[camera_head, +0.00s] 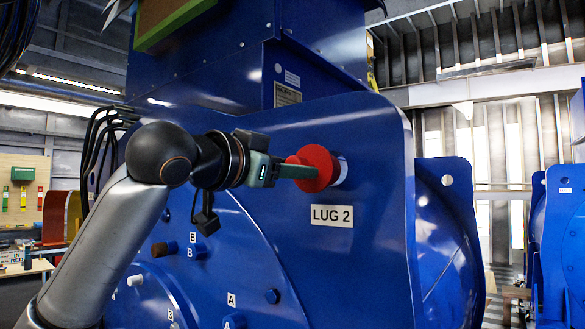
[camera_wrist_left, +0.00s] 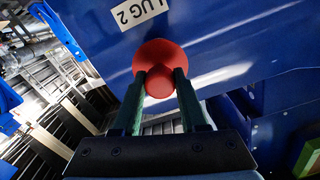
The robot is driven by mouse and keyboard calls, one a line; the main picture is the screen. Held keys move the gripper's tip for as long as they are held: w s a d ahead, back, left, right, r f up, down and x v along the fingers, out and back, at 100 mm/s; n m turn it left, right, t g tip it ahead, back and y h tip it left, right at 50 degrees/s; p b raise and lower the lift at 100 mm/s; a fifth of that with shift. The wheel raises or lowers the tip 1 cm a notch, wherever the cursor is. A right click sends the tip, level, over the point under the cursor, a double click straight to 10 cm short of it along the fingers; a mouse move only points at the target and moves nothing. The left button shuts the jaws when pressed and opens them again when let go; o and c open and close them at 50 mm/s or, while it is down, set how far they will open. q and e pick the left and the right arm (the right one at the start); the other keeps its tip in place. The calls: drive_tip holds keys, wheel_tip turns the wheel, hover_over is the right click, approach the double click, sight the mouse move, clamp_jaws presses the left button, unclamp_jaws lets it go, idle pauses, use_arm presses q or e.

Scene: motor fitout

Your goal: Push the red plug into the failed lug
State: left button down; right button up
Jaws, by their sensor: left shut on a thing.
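The red plug (camera_head: 318,167) has a wide round flange and a smaller knob. It is at the hole (camera_head: 342,170) in the blue plate, just above the "LUG 2" label (camera_head: 332,215). A light sliver of the hole shows to the right of the flange. I cannot tell how deep the plug sits in it. My left gripper (camera_head: 298,172) comes in from the left and is shut on the knob. In the left wrist view, the two green fingers grip the knob of the plug (camera_wrist_left: 160,57), and its flange hides the hole. My right gripper is not in view.
The large blue motor housing (camera_head: 330,120) fills the middle. Small blue bolts and lettered labels sit on its face below my arm. A second blue machine (camera_head: 560,240) stands at the right. A board with coloured items (camera_head: 22,190) is at the far left.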

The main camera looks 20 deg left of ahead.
sight(314, 185)
use_arm(q)
drive_tip(key=shift+x, duration=2.95)
drive_tip(key=shift+c, duration=1.8)
unclamp_jaws()
drive_tip(key=b+v, duration=0.4)
drive_tip(key=v, duration=0.8)
drive_tip(key=shift+s, duration=0.3)
